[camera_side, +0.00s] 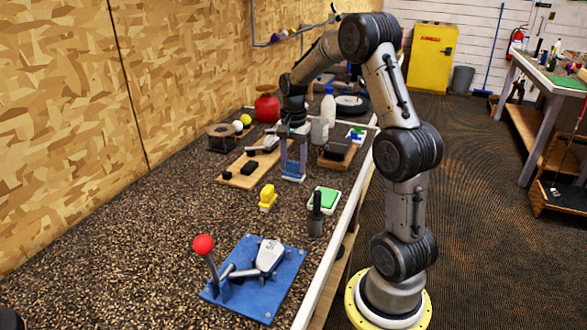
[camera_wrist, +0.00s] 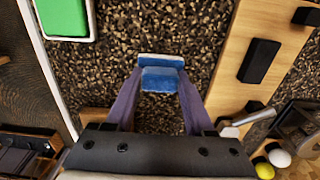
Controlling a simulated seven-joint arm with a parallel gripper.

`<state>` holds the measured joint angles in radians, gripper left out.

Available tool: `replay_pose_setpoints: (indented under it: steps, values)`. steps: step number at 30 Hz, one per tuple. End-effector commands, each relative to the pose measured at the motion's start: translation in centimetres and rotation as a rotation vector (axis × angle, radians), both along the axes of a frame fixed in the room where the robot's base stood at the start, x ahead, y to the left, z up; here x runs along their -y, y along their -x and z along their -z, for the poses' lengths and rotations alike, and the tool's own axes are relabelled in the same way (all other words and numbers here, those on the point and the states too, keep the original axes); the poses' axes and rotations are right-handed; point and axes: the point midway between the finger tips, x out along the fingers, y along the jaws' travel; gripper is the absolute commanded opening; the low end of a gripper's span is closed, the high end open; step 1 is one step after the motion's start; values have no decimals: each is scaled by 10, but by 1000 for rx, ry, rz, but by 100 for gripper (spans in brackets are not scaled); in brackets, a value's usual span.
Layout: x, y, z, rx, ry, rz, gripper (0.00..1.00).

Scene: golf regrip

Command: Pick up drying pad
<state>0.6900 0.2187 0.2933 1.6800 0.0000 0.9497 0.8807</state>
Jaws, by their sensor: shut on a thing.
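The drying pad appears to be the small blue block with a pale edge (camera_wrist: 161,80) between my fingers in the wrist view. In the side view its blue body (camera_side: 293,168) shows low between my fingertips, at or just above the dark speckled bench top. I cannot tell whether it touches the bench. My gripper (camera_wrist: 160,76) is shut on it, with one purple-grey finger on each side. My gripper (camera_side: 293,160) points straight down in the side view.
A green-topped white tray (camera_side: 325,199) and a dark cup (camera_side: 316,222) stand nearer the camera, beside a yellow block (camera_side: 268,196). A wooden board (camera_side: 244,178) with black blocks lies left of my gripper. A blue clamp plate (camera_side: 262,290) with a red-knobbed lever (camera_side: 204,245) is in front.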

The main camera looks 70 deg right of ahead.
Motion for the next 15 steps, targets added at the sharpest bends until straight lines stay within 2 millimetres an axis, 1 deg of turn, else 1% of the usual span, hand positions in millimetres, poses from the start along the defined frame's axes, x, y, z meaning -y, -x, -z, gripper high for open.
replay_pose_setpoints:
  steps: [5,8,11,14,15]
  values:
    - [1,-1,-7,3,2,0,0]
    - [0,-1,-17,3,3,0,0]
    - [1,-1,-33,5,4,0,0]
    - [-9,11,-50,5,4,0,0]
    - [-14,17,-59,6,5,0,0]
